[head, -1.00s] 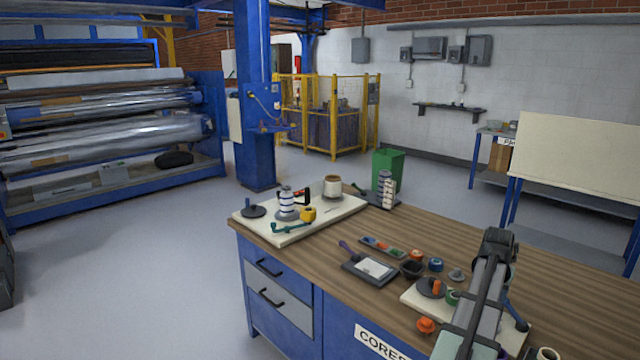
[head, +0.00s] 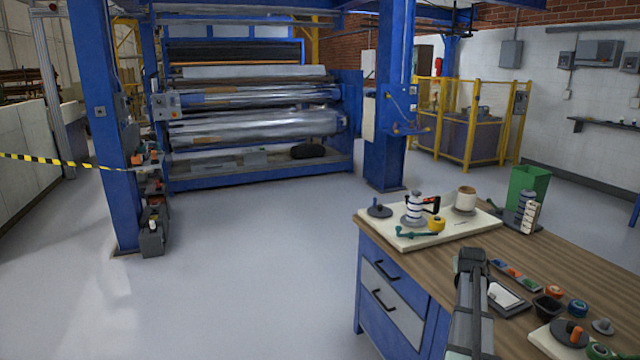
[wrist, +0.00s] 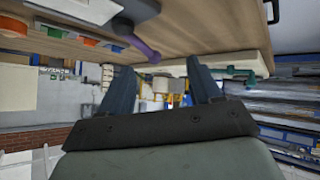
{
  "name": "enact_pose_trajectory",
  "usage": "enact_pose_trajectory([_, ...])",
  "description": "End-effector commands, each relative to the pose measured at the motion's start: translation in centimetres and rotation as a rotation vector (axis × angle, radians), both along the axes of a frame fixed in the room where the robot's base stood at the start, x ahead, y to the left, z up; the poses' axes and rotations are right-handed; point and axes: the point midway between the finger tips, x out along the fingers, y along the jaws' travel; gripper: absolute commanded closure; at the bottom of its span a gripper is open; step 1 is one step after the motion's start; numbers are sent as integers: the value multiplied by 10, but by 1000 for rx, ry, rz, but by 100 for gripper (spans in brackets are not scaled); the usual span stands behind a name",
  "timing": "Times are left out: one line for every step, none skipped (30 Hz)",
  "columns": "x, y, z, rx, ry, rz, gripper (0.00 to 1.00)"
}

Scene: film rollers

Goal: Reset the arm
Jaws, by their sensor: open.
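My arm (head: 468,310) rises from the bottom of the head view in front of the bench's near-left side, its upper end (head: 470,262) close to the bench edge. The fingers are hard to make out there. In the wrist view my gripper (wrist: 162,80) shows two dark blue fingers spread apart, with nothing between them. The bench top appears along the upper part of that view, beyond the fingers. My gripper holds nothing.
The wooden bench (head: 590,250) carries a cream board (head: 470,230) with a striped spool (head: 415,208), a cup (head: 465,199) and a yellow piece (head: 436,224). A dark tray (head: 508,298) lies right of my arm. Open floor (head: 250,260) stretches left, toward the roller machine (head: 260,125).

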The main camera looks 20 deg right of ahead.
Motion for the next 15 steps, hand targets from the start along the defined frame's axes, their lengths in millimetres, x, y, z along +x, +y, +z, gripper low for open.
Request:
enact_pose_trajectory([22, 22, -11, -9, 3, 45, 36])
enact_pose_trajectory([33, 33, -17, -15, 5, 68, 36])
enact_pose_trajectory([45, 50, -28, -16, 11, 96, 36])
enact_pose_trajectory([53, 63, -38, -13, 19, 118, 36])
enact_pose_trajectory([60, 76, -48, -8, 26, 136, 36])
enact_pose_trajectory([66, 93, -63, 3, 39, 158, 36])
enact_pose_trajectory([70, 105, -74, 13, 49, 172, 36])
enact_pose_trajectory([72, 117, -86, 25, 62, 184, 36])
enact_pose_trajectory([74, 132, -102, 43, 79, 198, 36])
enact_pose_trajectory([74, 144, -114, 57, 93, 209, 36])
enact_pose_trajectory([74, 155, -126, 72, 106, 218, 36])
enact_pose_trajectory([73, 171, -142, 93, 126, 229, 36])
enact_pose_trajectory([71, 182, -154, 108, 142, 237, 36])
enact_pose_trajectory([69, 193, -166, 126, 158, 244, 36])
enact_pose_trajectory([66, 209, -182, 148, 181, 254, 36])
